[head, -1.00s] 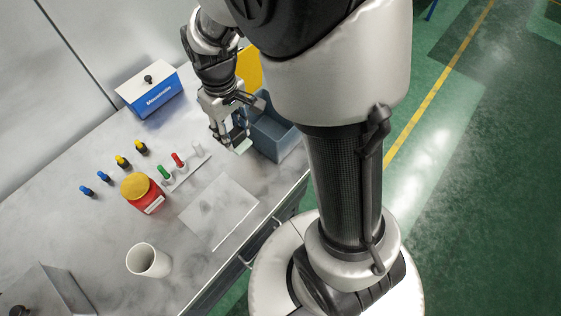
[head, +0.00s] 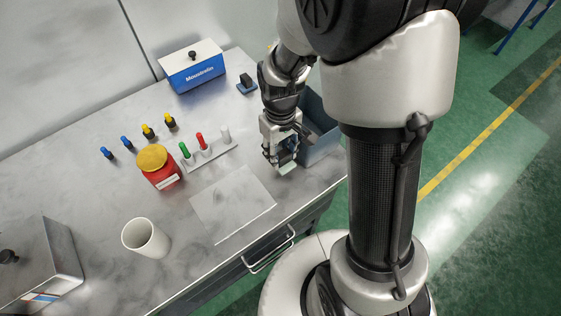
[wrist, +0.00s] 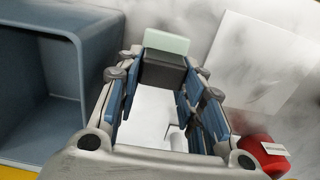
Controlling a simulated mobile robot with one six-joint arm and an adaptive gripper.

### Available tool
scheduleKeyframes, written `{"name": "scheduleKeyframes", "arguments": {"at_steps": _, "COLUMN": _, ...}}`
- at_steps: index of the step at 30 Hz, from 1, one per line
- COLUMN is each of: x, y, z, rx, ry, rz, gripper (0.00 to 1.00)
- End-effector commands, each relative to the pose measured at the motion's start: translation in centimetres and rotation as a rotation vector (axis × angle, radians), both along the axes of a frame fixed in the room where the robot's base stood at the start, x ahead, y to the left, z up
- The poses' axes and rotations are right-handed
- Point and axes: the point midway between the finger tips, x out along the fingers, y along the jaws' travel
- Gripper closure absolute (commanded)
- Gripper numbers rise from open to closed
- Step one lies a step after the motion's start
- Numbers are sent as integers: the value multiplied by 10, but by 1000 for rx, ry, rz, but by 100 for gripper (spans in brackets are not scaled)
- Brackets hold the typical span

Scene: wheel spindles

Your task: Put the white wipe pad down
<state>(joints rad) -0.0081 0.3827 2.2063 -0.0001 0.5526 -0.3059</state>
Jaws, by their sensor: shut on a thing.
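My gripper (head: 284,160) is shut on the dark grey grip (wrist: 163,70) of the white wipe pad (head: 288,169). The pad's pale, slightly green-tinted end shows beyond the fingertips in the wrist view (wrist: 166,42). In the head view the pad is low over the bench, right of the flat white sheet (head: 232,204) and beside the blue-grey bin (head: 326,150). I cannot tell whether the pad touches the bench top. My fingers hide part of the grip.
A rack (head: 212,155) with green, red and white spindles stands left of my gripper. A red jar (head: 163,179) and a white cup (head: 146,239) stand farther left. A dark block (head: 246,84) lies behind, near a blue-and-white box (head: 193,68). Bare bench lies around the sheet.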

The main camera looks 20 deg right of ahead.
Motion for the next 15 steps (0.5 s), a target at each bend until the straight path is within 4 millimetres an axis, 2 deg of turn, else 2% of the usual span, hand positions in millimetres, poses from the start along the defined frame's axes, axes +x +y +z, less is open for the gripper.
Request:
{"name": "scheduleKeyframes", "arguments": {"at_steps": 4, "x": 0, "y": 0, "z": -12, "rx": 0, "ry": 1, "rz": 0, "gripper": 87}}
{"name": "scheduleKeyframes", "arguments": {"at_steps": 10, "x": -1, "y": 0, "z": -43, "rx": 0, "ry": 3, "rz": 0, "gripper": 87}}
{"name": "scheduleKeyframes", "arguments": {"at_steps": 15, "x": 0, "y": 0, "z": -44, "rx": 0, "ry": -1, "rz": 0, "gripper": 87}}
